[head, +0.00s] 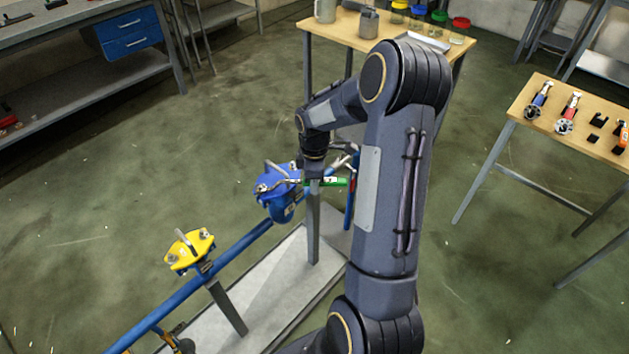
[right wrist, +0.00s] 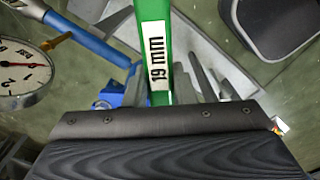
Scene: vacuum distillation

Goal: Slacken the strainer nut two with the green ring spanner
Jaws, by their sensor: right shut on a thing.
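The green ring spanner (head: 338,183) lies roughly level beside the blue strainer (head: 279,203) in the head view. My right gripper (head: 315,177) is shut on it. In the right wrist view the green handle (right wrist: 166,30) carries a "19 mm" label and runs up out of the frame. The blue strainer has a blue cover (head: 270,182) with metal nuts. The spanner's metal end points left towards this cover; I cannot tell whether its ring sits around a nut. Strainer nut two cannot be singled out. My left gripper is out of view.
A yellow-topped fitting (head: 188,250) stands further along the blue pipe (head: 240,246). A pressure gauge (right wrist: 22,72) is close by at left in the right wrist view. A wooden table (head: 560,128) with tools stands right; another (head: 340,30) with jars stands behind. Open floor lies left.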

